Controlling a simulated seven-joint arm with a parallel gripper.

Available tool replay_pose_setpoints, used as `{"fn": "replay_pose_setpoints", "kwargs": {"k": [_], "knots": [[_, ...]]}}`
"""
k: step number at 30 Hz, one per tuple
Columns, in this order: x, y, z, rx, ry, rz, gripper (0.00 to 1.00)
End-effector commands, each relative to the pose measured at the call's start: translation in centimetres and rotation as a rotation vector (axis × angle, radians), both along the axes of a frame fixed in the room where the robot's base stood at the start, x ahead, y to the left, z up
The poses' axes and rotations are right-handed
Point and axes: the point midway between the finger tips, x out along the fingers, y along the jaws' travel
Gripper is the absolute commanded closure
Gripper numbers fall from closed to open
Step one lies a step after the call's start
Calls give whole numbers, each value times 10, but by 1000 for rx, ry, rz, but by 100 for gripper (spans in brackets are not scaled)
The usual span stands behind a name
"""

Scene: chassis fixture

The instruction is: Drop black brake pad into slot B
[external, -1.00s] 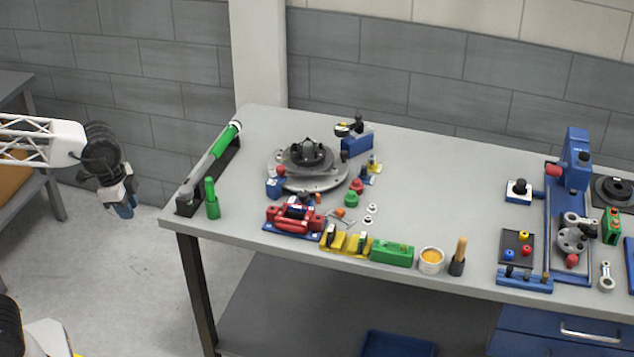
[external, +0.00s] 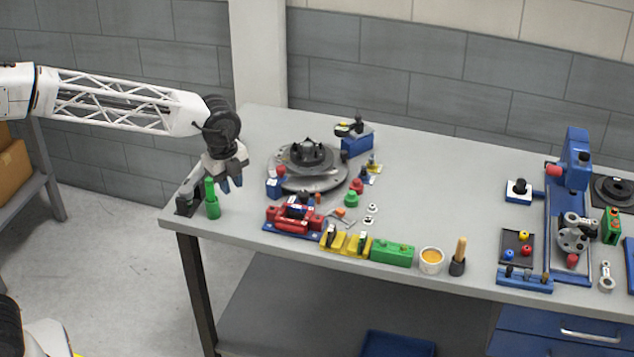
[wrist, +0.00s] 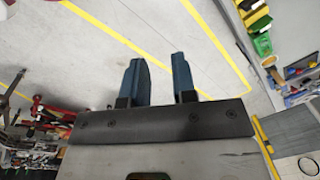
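A yellow slotted block (external: 346,242) stands near the front edge of the bench, with dark upright pieces in it. The one at its left (external: 331,236) and the one at its right (external: 362,243) may be brake pads; they are too small to be sure. No slot lettering is readable, so I cannot tell which is slot B. My gripper (external: 232,184) hangs over the left end of the bench, left of the yellow block and apart from it. In the wrist view its two blue fingers (wrist: 160,78) are apart with nothing between them.
A green upright handle (external: 212,198) stands close left of my gripper. A red clamp on a blue base (external: 293,217), a grey turntable (external: 308,170) and a green block (external: 392,254) are to the right. The bench middle (external: 445,190) is clear.

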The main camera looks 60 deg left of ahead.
Motion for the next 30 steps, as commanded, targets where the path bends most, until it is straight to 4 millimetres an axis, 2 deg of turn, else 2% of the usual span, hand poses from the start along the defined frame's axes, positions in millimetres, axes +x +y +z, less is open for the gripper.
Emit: {"fn": "replay_pose_setpoints", "kwargs": {"k": [3, 12, 24, 30], "knots": [[31, -2, -11, 9, 11, -96, 75], [105, -8, -40, 29, 33, -349, 75], [196, -17, -96, 46, 65, -687, 75], [235, -22, -125, 50, 75, -843, 75]]}}
